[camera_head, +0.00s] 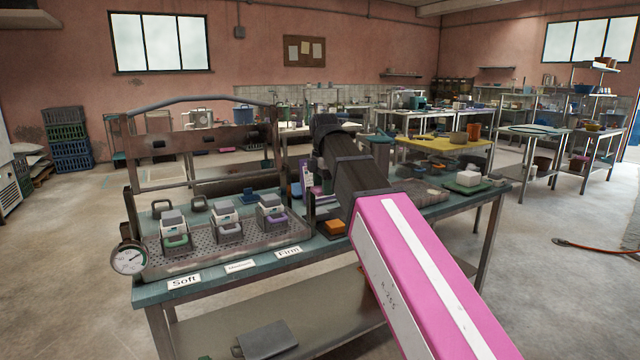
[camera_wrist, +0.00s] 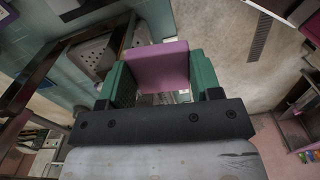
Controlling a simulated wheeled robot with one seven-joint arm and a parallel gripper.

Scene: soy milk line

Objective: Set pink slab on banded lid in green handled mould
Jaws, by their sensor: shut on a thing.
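In the wrist view, my gripper (camera_wrist: 158,82) is shut on a pink slab (camera_wrist: 160,62), held between its two green fingers. In the head view my own arm hides the gripper and the slab. The green handled mould (camera_head: 175,241) stands leftmost on the perforated tray, behind the "Soft" label. A grey block (camera_head: 172,217) sits on top of it. Any band on its lid is too small to make out. A middle mould (camera_head: 226,231) and a purple handled mould (camera_head: 272,219) stand to its right, also with grey blocks on top.
The perforated tray (camera_head: 208,257) lies on the teal bench under a metal press frame (camera_head: 133,190). A round gauge (camera_head: 128,258) is at its left front. An orange block (camera_head: 334,228) lies right of the tray, close to my arm. A white block (camera_head: 468,178) is at the bench's right.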

